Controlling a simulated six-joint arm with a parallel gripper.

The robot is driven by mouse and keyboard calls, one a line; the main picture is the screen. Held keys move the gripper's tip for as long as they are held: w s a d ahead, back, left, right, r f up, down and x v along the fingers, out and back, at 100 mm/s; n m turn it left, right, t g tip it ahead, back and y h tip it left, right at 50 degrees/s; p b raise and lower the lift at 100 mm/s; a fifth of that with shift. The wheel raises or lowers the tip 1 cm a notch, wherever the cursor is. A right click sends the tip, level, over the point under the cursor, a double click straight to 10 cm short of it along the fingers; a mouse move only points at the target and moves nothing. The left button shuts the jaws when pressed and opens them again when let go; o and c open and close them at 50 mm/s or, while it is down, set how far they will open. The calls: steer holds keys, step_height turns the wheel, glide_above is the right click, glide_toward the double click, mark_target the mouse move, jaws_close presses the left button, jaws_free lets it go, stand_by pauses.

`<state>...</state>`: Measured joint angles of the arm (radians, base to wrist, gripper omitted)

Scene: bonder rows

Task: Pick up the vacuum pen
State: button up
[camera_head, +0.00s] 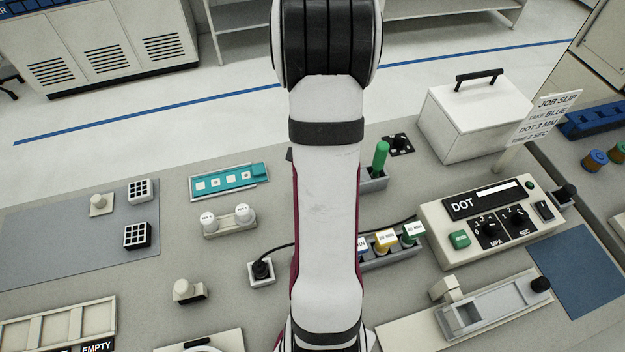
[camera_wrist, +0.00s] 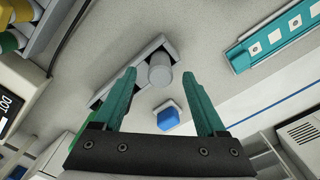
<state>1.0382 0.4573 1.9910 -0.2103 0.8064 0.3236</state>
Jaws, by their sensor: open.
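My gripper (camera_wrist: 160,100) is open, with two teal fingers apart and nothing held between them. In the wrist view a pale grey cylinder (camera_wrist: 160,72) stands in a long grey holder (camera_wrist: 128,78), seen beyond the gap between the fingers. It may be the vacuum pen seen nearly end-on; I cannot tell for sure. In the head view a green upright handle (camera_head: 380,156) stands in a grey holder (camera_head: 374,184), just right of my arm. My arm hides the gripper and part of the bench there.
A teal strip (camera_head: 229,182), two white-capped jars (camera_head: 225,220), a coloured syringe rack (camera_head: 390,256) and the DOT controller (camera_head: 490,222) surround the arm. A black cable crosses the bench. A white lidded box (camera_head: 470,115) stands back right.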

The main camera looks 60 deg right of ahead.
step_height(320, 180, down, 2)
steer(key=shift+f, duration=0.15)
jaws_close()
stand_by(0.4)
